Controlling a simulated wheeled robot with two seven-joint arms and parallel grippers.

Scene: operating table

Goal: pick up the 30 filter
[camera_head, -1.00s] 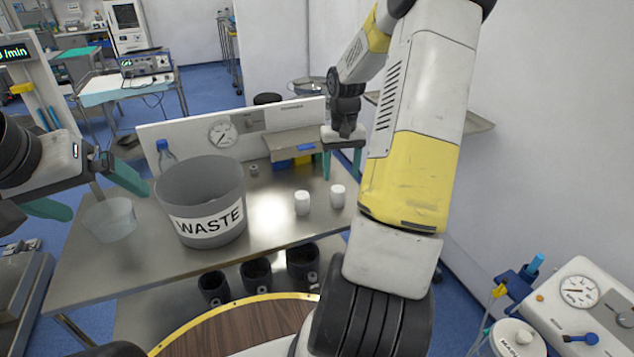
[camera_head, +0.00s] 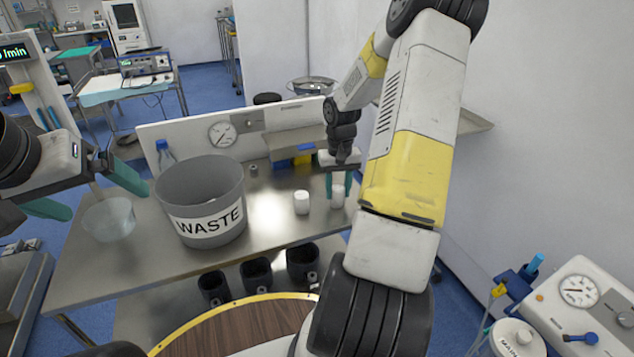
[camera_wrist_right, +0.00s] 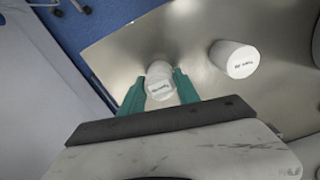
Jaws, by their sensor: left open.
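Two small white canisters stand upright on the steel table (camera_head: 140,265). Each has printed text on top, too small to read surely. The right canister (camera_head: 338,198) is between the teal fingers of my right gripper (camera_head: 339,188); it also shows in the right wrist view (camera_wrist_right: 159,84), one finger close on each side. I cannot tell whether both fingers touch it. The left canister (camera_head: 301,203) stands apart, outside the gripper; it shows at upper right in the wrist view (camera_wrist_right: 235,60). My left gripper (camera_head: 88,190) is open and empty at the left, above a clear bowl.
A grey waste bin (camera_head: 200,180) stands left of the canisters. The clear bowl (camera_head: 108,219) is at the table's left. A bottle (camera_head: 165,155) and a panel with a gauge (camera_head: 222,134) are at the back. Several dark holders (camera_head: 256,274) sit below the front edge.

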